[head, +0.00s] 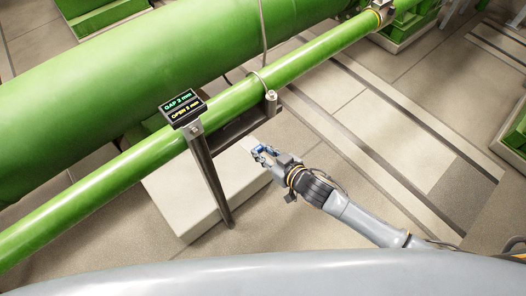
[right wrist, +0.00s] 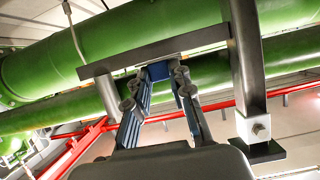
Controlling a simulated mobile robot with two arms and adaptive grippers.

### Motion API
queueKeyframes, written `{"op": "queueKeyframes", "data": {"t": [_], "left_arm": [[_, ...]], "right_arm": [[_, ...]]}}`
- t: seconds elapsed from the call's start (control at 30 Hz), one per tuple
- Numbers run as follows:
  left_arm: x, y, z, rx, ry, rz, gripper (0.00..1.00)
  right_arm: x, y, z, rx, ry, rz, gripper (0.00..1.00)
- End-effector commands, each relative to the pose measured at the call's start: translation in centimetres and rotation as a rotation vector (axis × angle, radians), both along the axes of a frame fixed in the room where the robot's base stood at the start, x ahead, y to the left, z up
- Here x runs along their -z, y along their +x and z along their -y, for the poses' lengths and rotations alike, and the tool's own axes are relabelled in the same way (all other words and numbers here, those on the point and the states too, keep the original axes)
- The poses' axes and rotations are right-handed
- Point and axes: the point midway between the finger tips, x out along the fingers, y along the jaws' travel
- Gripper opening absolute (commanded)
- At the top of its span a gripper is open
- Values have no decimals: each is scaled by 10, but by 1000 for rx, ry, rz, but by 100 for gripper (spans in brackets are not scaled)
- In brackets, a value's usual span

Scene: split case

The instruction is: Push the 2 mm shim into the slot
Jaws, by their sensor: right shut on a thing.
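My right gripper (head: 262,152) is shut on a thin pale piece, likely the shim (head: 248,143), which sticks out past the fingertips toward the dark support bar (head: 247,126) under the green pipe. In the right wrist view my fingers (right wrist: 157,82) reach up close to this dark bar (right wrist: 165,52). The shim is mostly hidden by the fingers there. The slot itself is too small to make out, and I cannot tell whether the shim touches it. My left gripper is not in view.
A black display (head: 183,108) with green and yellow text, its first line "GAP 2 mm", stands above a dark post (head: 210,180). A thin green pipe (head: 310,58) runs diagonally over the bar. A pale block (head: 190,200) lies below.

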Motion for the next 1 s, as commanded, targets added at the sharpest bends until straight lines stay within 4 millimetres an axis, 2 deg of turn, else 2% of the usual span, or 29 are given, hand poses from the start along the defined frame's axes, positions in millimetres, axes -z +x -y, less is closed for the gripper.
{"op": "queueKeyframes", "data": {"t": [0.2,0.7,1.0], "left_arm": [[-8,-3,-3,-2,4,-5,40],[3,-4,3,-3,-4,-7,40],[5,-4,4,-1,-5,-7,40]], "right_arm": [[-4,-2,1,4,4,-1,0],[-1,35,-25,2,4,0,0],[-1,45,-33,2,2,-1,0]]}}
